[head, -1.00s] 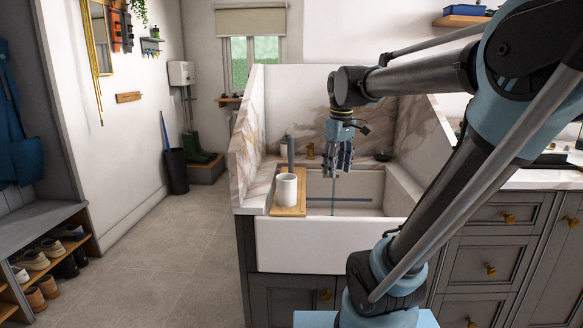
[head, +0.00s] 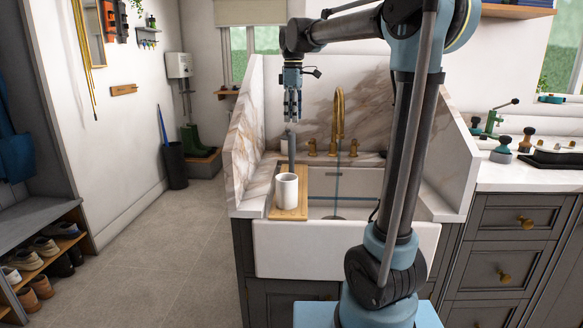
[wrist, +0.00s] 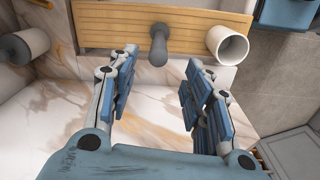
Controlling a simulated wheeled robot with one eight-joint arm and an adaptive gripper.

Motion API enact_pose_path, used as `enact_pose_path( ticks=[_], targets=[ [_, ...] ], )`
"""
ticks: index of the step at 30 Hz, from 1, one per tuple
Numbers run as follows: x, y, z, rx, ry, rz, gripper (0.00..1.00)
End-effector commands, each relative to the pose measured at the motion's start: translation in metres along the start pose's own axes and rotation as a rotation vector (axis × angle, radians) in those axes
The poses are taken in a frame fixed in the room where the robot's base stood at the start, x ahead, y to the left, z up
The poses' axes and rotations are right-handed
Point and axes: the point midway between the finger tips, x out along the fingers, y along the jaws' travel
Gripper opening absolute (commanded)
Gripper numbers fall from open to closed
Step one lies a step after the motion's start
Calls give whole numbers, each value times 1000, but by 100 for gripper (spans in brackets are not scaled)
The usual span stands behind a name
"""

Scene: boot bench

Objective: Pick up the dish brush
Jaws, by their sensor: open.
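A slim grey upright thing (head: 291,150), which looks like the dish brush handle, stands on the wooden board (head: 300,213) at the sink's left side, behind the white mug (head: 286,190). In the wrist view the grey thing (wrist: 158,42) rises from the board, with the mug to its right. I cannot make out any bristles. My gripper (head: 292,119) is open and empty, pointing down above the grey thing and apart from it. In the wrist view its fingers spread to either side of the grey thing, which shows beyond the gap.
The white sink (head: 285,249) has a brass tap (head: 338,118) behind it. Marble splash panels (head: 245,150) rise at the sink's sides and back. A pale cylinder with a grey end (wrist: 22,46) lies left in the wrist view. The floor at left is clear.

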Motion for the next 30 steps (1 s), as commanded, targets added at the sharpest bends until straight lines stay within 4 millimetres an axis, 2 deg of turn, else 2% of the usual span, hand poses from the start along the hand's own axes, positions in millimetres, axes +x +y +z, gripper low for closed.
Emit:
enact_pose_path(
  ticks=[3,15,25,30],
  targets=[
    [22,0,0,1,0,0,46],
    [88,0,2,4,0,1,46],
    [110,1,0,4,0,1,46],
    [132,2,-5,3,0,1,46]
  ],
)
